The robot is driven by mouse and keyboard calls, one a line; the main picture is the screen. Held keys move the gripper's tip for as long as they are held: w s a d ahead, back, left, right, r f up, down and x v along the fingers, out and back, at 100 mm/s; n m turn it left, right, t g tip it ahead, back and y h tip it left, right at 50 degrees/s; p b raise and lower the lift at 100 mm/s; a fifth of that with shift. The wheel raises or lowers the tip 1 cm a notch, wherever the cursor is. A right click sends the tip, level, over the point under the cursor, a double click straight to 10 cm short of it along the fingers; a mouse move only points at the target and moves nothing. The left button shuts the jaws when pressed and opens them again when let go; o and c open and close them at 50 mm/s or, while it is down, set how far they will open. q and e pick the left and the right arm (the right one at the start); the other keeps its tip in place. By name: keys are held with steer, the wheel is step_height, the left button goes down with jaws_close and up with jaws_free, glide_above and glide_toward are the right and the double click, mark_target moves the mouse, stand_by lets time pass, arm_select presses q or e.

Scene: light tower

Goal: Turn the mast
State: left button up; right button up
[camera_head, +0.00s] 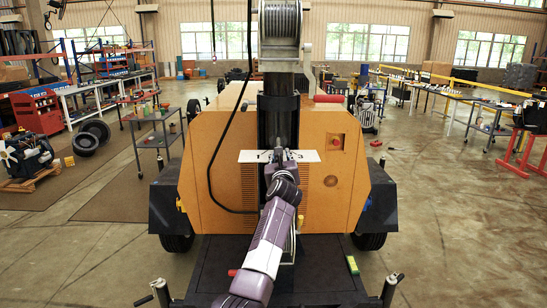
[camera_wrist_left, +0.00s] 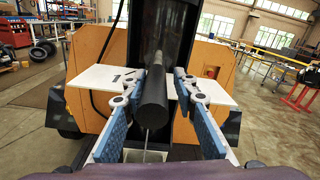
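The black mast (camera_head: 278,118) stands upright in the middle of the orange light tower trailer (camera_head: 222,150). A white plate (camera_head: 306,156) with dark markings crosses the mast's front. In the left wrist view a black round bar (camera_wrist_left: 153,108) sticks out from the mast toward the camera. My left gripper (camera_wrist_left: 156,86) is open, its blue-padded fingers on either side of the bar with gaps visible. In the head view my left gripper (camera_head: 278,159) is small and partly hidden by its own wrist, in front of the plate. My right gripper is in neither view.
A cable winch (camera_head: 281,20) sits above the mast, and a black cable (camera_head: 210,165) loops down the left of the orange body. A dark platform (camera_head: 315,275) lies in front. Side tables and shelves stand farther off; the floor on both sides is mostly clear.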

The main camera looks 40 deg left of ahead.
arm_select(q)
steer(key=shift+o, duration=1.2)
steer(key=shift+w+d, duration=0.35)
steer(key=shift+d, duration=0.05)
steer(key=shift+s+a, duration=0.15)
steer(key=shift+a, duration=0.05)
steer(key=shift+s, duration=0.1)
steer(key=shift+s+d+f, duration=0.15)
steer(key=shift+d+f, duration=0.05)
steer(key=shift+d, duration=0.1)
steer(key=v, duration=1.1)
steer(key=shift+d+r, duration=0.2)
steer(key=shift+d, duration=0.05)
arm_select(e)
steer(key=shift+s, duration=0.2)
